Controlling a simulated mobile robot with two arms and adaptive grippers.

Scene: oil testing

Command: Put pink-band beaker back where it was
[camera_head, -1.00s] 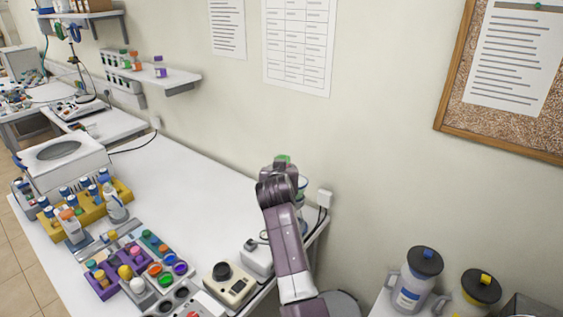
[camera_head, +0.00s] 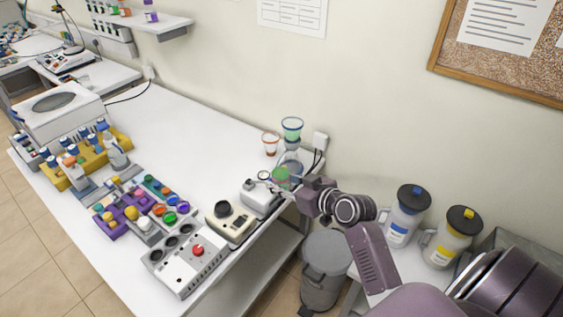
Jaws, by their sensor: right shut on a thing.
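My right gripper (camera_head: 292,187) reaches over the right end of the white workbench, its arm coming in from the lower right. It is shut on what looks like a small glass vessel with green in it (camera_head: 281,175), partly hidden by the fingers. I cannot make out a pink band on it or on any other vessel. Close behind stand a clear glass vessel (camera_head: 290,160), a green-marked cup (camera_head: 292,128) and an orange-marked cup (camera_head: 270,143). My left gripper is not in view.
A small white device (camera_head: 259,200) and a beige device with a black knob (camera_head: 231,224) stand left of the gripper. A wall socket with cables (camera_head: 319,142) is behind it. The bench's middle (camera_head: 190,140) is clear.

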